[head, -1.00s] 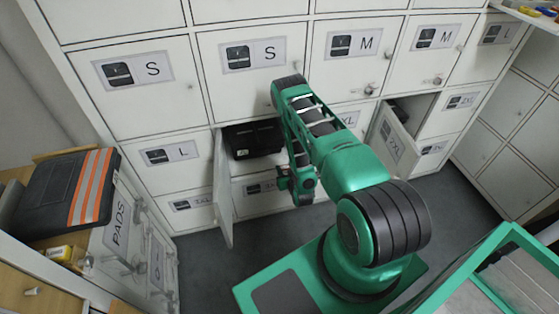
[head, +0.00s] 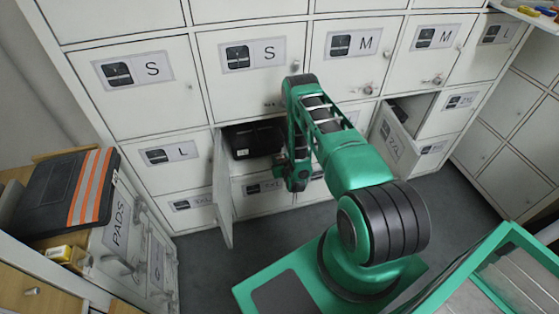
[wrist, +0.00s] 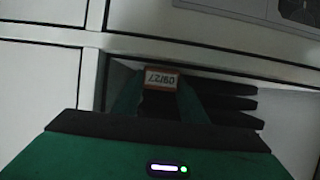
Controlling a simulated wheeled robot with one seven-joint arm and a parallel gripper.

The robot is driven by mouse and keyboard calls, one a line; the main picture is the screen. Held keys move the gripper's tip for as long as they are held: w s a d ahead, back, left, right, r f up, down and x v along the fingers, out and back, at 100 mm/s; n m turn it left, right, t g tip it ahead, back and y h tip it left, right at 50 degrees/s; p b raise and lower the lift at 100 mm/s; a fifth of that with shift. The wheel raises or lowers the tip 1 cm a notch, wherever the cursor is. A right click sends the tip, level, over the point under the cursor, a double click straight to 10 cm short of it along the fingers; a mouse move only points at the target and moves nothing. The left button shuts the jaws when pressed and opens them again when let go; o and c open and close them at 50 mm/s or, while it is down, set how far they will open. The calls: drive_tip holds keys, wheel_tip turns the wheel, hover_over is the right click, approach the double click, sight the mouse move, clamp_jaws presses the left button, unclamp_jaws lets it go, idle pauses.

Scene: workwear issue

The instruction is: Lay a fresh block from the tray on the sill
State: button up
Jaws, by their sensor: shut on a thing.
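My gripper (head: 297,180) is low in front of the open locker compartment under the second S door. In the wrist view its two green fingers (wrist: 158,98) are shut on a small block (wrist: 162,80) with a white face, an orange border and upside-down date-like print. The compartment's frame edge (wrist: 215,51) runs across the wrist view close by the block; I cannot tell whether they touch. The block is not made out in the head view. A green-rimmed tray (head: 462,262) with long grey-white pieces stands at the bottom right.
Dark folded items (head: 253,139) fill the open compartment; its door (head: 223,190) stands open to the left. Grey floor is clear between.

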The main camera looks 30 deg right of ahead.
drive_tip(key=o, duration=1)
drive_tip(key=shift+f, duration=0.1)
drive_tip(key=v, duration=1.2)
